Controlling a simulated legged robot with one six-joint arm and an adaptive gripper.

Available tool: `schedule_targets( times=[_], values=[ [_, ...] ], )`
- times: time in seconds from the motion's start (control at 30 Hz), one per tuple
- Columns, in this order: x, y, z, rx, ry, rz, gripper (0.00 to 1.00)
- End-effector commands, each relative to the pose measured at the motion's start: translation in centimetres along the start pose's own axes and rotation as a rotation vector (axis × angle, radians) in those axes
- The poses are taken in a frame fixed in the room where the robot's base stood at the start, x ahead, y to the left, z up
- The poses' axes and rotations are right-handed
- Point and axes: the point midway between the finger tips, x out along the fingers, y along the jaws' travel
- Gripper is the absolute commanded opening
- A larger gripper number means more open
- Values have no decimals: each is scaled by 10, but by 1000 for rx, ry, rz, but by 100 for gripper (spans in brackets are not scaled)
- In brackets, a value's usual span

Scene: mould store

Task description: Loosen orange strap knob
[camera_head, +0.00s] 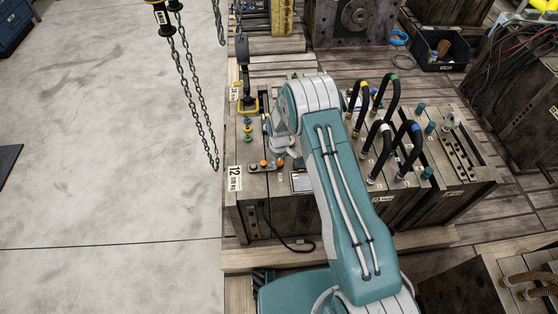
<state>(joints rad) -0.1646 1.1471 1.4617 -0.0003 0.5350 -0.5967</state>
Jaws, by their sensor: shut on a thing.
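The mould block (250,222) is a dark, weathered block with a label reading 12 and a weight in kg. A small strap (271,168) lies on its top near the front left edge. The orange strap knob (280,163) sits on this strap, and a second small orange piece (263,164) is just left of it. My gripper (281,157) points down at the strap and is shut on the orange strap knob. My teal arm comes from the lower right and hides part of the block top; the fingertips are small and partly hidden.
A hoist chain (196,95) hangs at left, close to the block. Black hoses (387,95) with coloured collars rise right of my arm. Clear concrete floor (100,170) lies at left.

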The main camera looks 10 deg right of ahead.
Motion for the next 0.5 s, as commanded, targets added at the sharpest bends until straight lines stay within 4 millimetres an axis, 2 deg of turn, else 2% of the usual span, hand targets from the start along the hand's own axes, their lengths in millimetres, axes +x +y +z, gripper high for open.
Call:
schedule_targets(
  times=[0.2, 0.5],
  values=[
    [-2, 2, -4, -128, 12, 9, 0],
    [-3, 2, -5, -212, 12, 10, 0]
  ],
)
